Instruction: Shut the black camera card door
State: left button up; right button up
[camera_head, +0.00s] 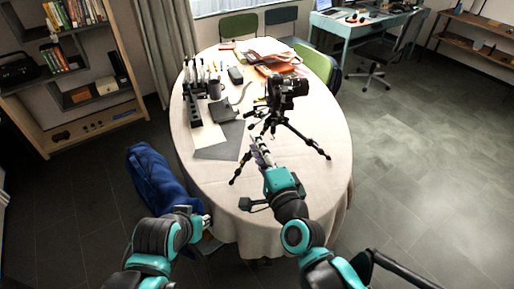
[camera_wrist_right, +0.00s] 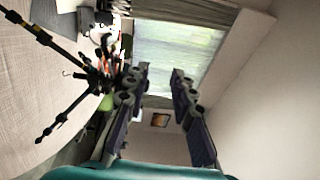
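The black camera (camera_head: 287,86) sits on top of a black tripod (camera_head: 279,123) standing on the round table. I cannot make out the card door or whether it is open. My right gripper (camera_head: 262,152) is in front of the tripod, below the camera, apart from the camera. In the right wrist view its two fingers (camera_wrist_right: 160,88) are spread with nothing between them. The tripod (camera_wrist_right: 100,82) shows there left of the fingers, and the near finger hides part of its upper end. My left gripper (camera_head: 206,221) is low at the table's near left edge; its fingers are unclear.
The table (camera_head: 318,190) has clear cloth at its front and right. A dark rack (camera_head: 194,98), a mug (camera_head: 215,91), a dark notebook (camera_head: 223,111) and papers lie left of the tripod.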

aim_at(283, 104)
jog(key=w+r+n+t+h+p, duration=0.35)
jog(key=w+r+h, duration=0.3)
jog(key=w, duration=0.35)
jog(key=w+d+f+n+g+h+p, duration=0.2)
jog(key=w+f+n+g+h+p, duration=0.25)
jog(key=f+h, duration=0.5)
jog(key=b+x, duration=0.2)
jog(key=x, duration=0.4)
jog(key=shift+w+d+f, duration=0.2)
jog(key=shift+w+f, duration=0.15)
jog(key=shift+f, duration=0.05)
